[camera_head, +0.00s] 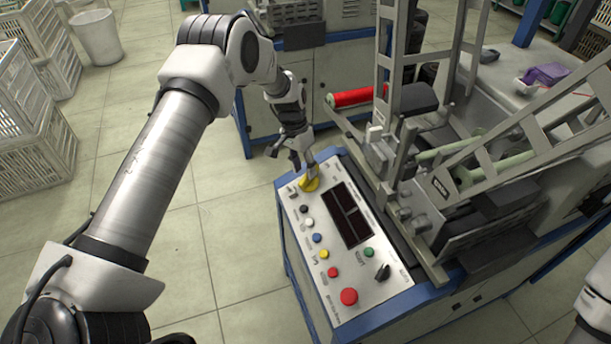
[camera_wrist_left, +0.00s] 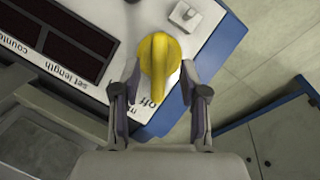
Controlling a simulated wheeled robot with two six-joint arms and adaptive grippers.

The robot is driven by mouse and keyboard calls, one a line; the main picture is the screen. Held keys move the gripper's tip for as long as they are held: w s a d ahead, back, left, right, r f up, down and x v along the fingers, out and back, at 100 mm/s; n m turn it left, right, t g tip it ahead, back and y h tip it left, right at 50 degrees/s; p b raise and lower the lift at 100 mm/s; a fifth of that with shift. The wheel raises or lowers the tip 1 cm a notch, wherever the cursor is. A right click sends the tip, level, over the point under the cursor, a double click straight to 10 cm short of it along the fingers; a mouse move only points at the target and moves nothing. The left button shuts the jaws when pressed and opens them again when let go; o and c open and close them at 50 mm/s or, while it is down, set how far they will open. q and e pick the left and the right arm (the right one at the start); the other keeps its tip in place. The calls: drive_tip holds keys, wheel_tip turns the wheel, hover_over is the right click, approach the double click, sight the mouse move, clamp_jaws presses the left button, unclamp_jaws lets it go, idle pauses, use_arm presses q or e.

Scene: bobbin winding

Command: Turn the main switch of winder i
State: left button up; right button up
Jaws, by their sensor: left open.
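The main switch (camera_head: 309,184) is a yellow rotary knob at the far left corner of the winder's white control panel (camera_head: 345,278). In the left wrist view the yellow switch (camera_wrist_left: 157,62) has a long raised handle, with lettering that includes "off" beside it. My left gripper (camera_head: 305,166) is over the switch. In the left wrist view my left gripper (camera_wrist_left: 158,82) is open, with one finger on each side of the yellow handle. I cannot tell whether the fingers touch it. Part of my right arm (camera_head: 594,300) shows at the right edge; its gripper is out of view.
The panel carries a dark display (camera_head: 348,215), several coloured buttons, a red mushroom button (camera_head: 349,296) and a black selector (camera_head: 382,272). The winder's metal frame (camera_head: 440,215) rises right of the panel. A red bobbin (camera_head: 355,97) lies behind. White crates (camera_head: 30,150) stand at left; floor between is clear.

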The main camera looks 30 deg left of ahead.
use_arm(q)
drive_tip(key=v, duration=0.8)
drive_tip(key=shift+r, duration=0.2)
drive_tip(key=shift+s+f, duration=0.1)
drive_tip(key=s+d+f+g+y+p, duration=0.1)
drive_tip(key=s+d+f+g+p, duration=0.15)
drive_tip(key=s+f, duration=0.6)
drive_tip(key=s+d+f+g+p, duration=0.15)
drive_tip(key=s+d+f, duration=0.35)
drive_tip(key=s, duration=0.7)
drive_tip(key=s+f+n+t+y, duration=0.1)
drive_tip(key=s+n+t, duration=0.2)
drive_tip(key=s, duration=1.3)
drive_tip(key=shift+s+d+f+t+y, duration=0.15)
drive_tip(key=shift+d+f+t+y, duration=0.2)
drive_tip(key=shift+t, duration=0.45)
drive_tip(key=shift+a, duration=0.1)
